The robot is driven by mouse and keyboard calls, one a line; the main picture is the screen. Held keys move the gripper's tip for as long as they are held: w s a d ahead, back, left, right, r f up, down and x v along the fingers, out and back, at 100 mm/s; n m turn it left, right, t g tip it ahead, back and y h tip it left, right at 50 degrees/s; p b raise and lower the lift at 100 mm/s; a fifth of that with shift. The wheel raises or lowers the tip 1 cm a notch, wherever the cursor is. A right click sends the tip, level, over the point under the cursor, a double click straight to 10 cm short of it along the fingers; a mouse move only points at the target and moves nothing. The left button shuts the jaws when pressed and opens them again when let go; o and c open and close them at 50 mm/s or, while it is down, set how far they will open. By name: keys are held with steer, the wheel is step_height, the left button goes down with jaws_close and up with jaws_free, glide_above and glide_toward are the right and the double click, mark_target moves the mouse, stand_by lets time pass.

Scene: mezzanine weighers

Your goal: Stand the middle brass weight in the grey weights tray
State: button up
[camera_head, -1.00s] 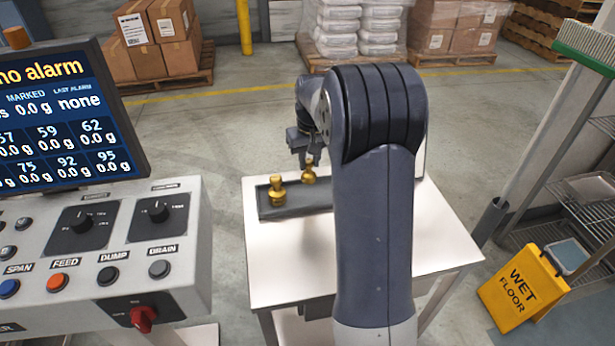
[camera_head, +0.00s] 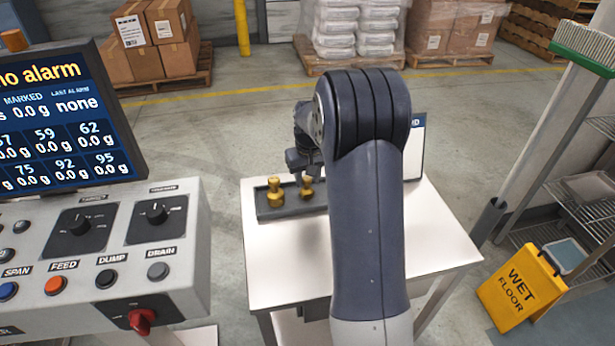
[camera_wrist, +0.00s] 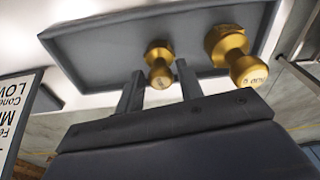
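The grey weights tray (camera_head: 290,210) lies on the white table, partly hidden behind my arm. A smaller brass weight (camera_head: 307,187) stands upright in it, apparently on the tray floor. A larger brass weight (camera_head: 275,192) stands to its left. In the wrist view the smaller weight (camera_wrist: 159,66) is just beyond and between my fingertips, and the larger one (camera_wrist: 234,56) is to the right, inside the tray rim (camera_wrist: 60,48). My gripper (camera_wrist: 158,80) is open, with its fingers apart and no clear contact with the smaller weight. No third weight shows.
The white table (camera_head: 275,265) is bare in front of the tray. A sign board (camera_head: 416,148) stands on it behind my arm. A control console (camera_head: 100,260) with a screen is at the left. A yellow wet-floor sign (camera_head: 522,287) and a wire rack (camera_head: 590,215) are at the right.

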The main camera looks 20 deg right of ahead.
steer(key=shift+o, duration=1)
steer(key=shift+r, duration=0.25)
step_height(320, 180, up, 12)
steer(key=s, duration=0.1)
steer(key=shift+s, duration=0.2)
steer(key=shift+f, duration=0.1)
